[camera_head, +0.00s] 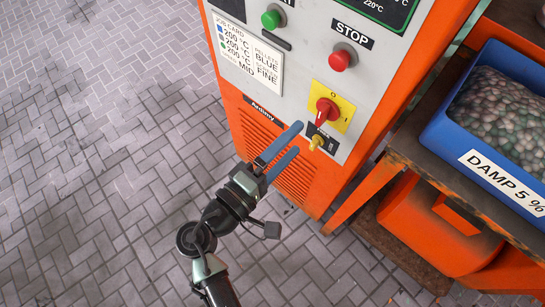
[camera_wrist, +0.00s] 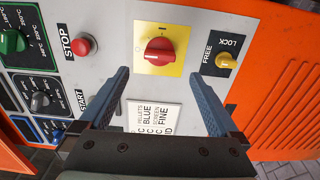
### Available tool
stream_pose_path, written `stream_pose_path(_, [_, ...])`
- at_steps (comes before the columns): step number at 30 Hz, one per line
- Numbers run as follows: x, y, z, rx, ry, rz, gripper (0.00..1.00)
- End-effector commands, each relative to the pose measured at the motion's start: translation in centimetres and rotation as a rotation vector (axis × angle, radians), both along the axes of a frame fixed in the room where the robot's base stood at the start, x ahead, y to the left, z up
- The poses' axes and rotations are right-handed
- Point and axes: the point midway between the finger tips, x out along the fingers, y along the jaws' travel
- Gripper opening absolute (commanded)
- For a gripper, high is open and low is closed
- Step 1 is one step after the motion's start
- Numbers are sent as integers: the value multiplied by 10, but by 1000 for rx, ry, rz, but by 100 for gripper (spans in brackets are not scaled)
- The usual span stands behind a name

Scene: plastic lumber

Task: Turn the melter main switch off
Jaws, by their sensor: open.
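The melter main switch is a red rotary knob (camera_head: 325,108) on a yellow plate (camera_head: 345,112), low on the grey panel of the orange machine. In the wrist view the red knob (camera_wrist: 160,48) sits ahead, between the lines of my fingers. An O mark shows on the plate above the knob in the head view. My gripper (camera_head: 294,140) is open and empty, its blue fingers apart, at the lower left of the knob and not touching it. In the wrist view the fingertips (camera_wrist: 160,76) end short of the knob.
A yellow lock knob (camera_head: 317,141) marked FREE and LOCK sits just below the switch, close to my fingertips. A red STOP button (camera_head: 341,58) and a green button (camera_head: 270,18) are above. A blue bin of pellets (camera_head: 466,136) stands on a bench at right. Paved floor at left is clear.

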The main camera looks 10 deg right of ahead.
Motion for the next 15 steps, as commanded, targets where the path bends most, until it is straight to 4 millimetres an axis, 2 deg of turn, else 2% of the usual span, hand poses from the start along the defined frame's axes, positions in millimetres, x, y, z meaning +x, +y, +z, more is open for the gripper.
stream_pose_path(1, [-6, 10, 0, -1, 1, 5, 98])
stream_pose_path(6, [-24, 31, 0, 0, 0, 2, 98])
stream_pose_path(15, [-34, 43, 0, -1, -1, -1, 98])
